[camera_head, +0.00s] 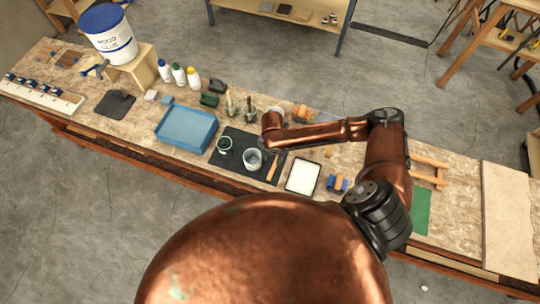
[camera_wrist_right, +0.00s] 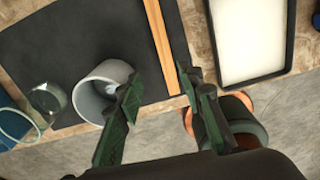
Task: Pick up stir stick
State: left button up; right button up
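The stir stick is a thin flat wooden strip (camera_head: 272,168) on the dark mat (camera_head: 232,168), beside a grey cup. In the right wrist view the stick (camera_wrist_right: 159,40) runs down from the top edge, with its near end between my fingertips in the picture. My right gripper (camera_wrist_right: 157,75) is open, with dark green fingers on either side of the stick's line. I see no finger closed on it, and the height gap cannot be told. In the head view my right wrist reaches in over the mat. My left gripper is not in view.
The grey cup (camera_wrist_right: 97,92) lies close by my left-hand finger, with a glass jar (camera_wrist_right: 45,100) farther left. A white-filled black tray (camera_wrist_right: 250,40) is right of the stick. A blue tray (camera_head: 187,128), several bottles (camera_head: 178,75) and a glue bucket (camera_head: 108,35) stand farther left.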

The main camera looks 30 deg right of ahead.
aim_at(273, 170)
jog(key=s+f, duration=0.2)
jog(key=s+f+p, duration=0.1)
jog(key=shift+a+f, duration=0.1)
jog(key=shift+a, duration=0.15)
jog(key=f, duration=0.1)
jog(key=w+f, duration=0.1)
jog(key=f, duration=0.1)
jog(key=shift+w+f, duration=0.35)
jog(key=shift+w, duration=0.05)
jog(key=shift+s+r, duration=0.2)
jog(key=shift+s, duration=0.3)
jog(key=shift+c, duration=0.9)
jog(key=shift+w, duration=0.2)
jog(key=shift+c, duration=0.9)
jog(key=shift+w+f, duration=0.1)
jog(key=shift+c, duration=0.8)
jog(key=shift+s, duration=0.2)
grip_shut()
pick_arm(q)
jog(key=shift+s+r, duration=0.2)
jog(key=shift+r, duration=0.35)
pick_arm(e)
jog(key=shift+w, duration=0.1)
